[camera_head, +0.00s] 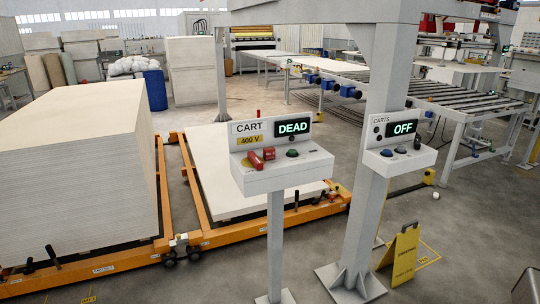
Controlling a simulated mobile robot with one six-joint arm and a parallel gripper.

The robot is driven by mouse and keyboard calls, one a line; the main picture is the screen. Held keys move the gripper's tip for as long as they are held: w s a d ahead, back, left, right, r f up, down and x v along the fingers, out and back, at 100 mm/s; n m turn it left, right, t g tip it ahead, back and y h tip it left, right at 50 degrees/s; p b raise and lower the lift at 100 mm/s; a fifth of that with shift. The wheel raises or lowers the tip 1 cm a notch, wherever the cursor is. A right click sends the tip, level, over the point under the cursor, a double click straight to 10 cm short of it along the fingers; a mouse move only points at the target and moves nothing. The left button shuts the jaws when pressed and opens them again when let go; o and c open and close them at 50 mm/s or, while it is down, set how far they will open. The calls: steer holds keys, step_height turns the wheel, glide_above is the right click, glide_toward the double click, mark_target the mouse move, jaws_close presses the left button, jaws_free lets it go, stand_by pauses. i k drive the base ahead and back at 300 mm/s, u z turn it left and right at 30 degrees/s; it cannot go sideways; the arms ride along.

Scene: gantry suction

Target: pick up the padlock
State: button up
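The left control console (285,177) stands on a grey post. It has a "CART" label, a "400 V" label and a screen reading "DEAD". On its sloped face sit a red elongated piece (255,160) at the left, a small red block (269,154) beside it and a dark green button (292,153). One of the red pieces may be the padlock, but they are too small to tell which. My gripper is not in view.
A second console (401,160) reading "OFF" is fixed to the thick grey column (390,75). A yellow floor sign (405,255) stands right of its base. Orange carts (205,238) with board stacks (80,160) fill the left. Grey floor (480,240) is open at right.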

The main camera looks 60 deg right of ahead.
mark_target(268, 153)
steer(key=u, duration=0.05)
steer(key=i, duration=0.95)
steer(key=z, duration=0.05)
